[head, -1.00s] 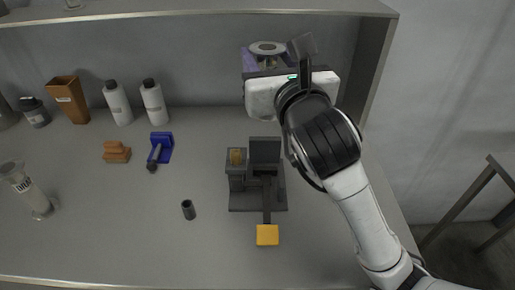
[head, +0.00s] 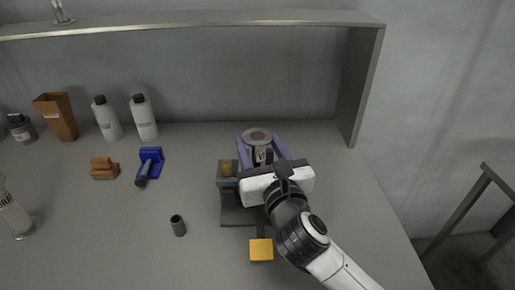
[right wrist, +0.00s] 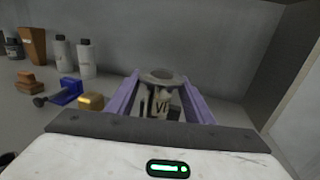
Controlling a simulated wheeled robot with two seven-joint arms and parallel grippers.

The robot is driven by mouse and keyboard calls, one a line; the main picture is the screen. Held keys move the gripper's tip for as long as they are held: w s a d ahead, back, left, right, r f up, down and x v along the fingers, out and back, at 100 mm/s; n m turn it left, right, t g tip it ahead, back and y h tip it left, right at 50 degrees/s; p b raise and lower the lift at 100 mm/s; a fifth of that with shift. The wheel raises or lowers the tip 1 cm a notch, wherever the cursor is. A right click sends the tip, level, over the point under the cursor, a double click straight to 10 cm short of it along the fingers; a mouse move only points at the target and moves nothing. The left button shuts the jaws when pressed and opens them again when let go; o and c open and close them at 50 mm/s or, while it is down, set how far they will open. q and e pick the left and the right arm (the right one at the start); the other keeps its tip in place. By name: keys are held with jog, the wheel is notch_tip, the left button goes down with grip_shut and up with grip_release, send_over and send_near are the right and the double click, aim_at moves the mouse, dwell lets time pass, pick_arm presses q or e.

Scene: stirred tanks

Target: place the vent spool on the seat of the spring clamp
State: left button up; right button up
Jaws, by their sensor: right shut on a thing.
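The vent spool (head: 258,137) is a grey flanged piece with a round top and a lettered pale body. It stands upright between the purple fingers of my right gripper (head: 262,152), which is shut on it. It also shows in the right wrist view (right wrist: 162,76), with the lettering partly visible between the purple fingers (right wrist: 160,102). The spring clamp (head: 232,215) is a dark grey fixture with a brass-coloured block (head: 227,168) and a yellow lever pad (head: 261,250). The gripper and spool are over or behind the clamp's back part; its seat is hidden. My left gripper is not in view.
A small dark cylinder (head: 178,225) stands left of the clamp. Farther left are a blue holder (head: 151,161), an orange-brown block (head: 104,168), two white bottles (head: 144,118) and a brown container (head: 57,116). A shelf post (head: 361,88) rises at the back right.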

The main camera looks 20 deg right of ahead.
jog(key=shift+f, duration=0.4)
jog(key=shift+f, duration=0.2)
jog(key=o, duration=1.4)
jog(key=shift+o, duration=0.6)
jog(key=shift+s+r, duration=0.1)
jog(key=shift+r, duration=0.05)
jog(key=s+b, duration=0.1)
jog(key=s, duration=1.1)
jog(key=shift+a, duration=0.25)
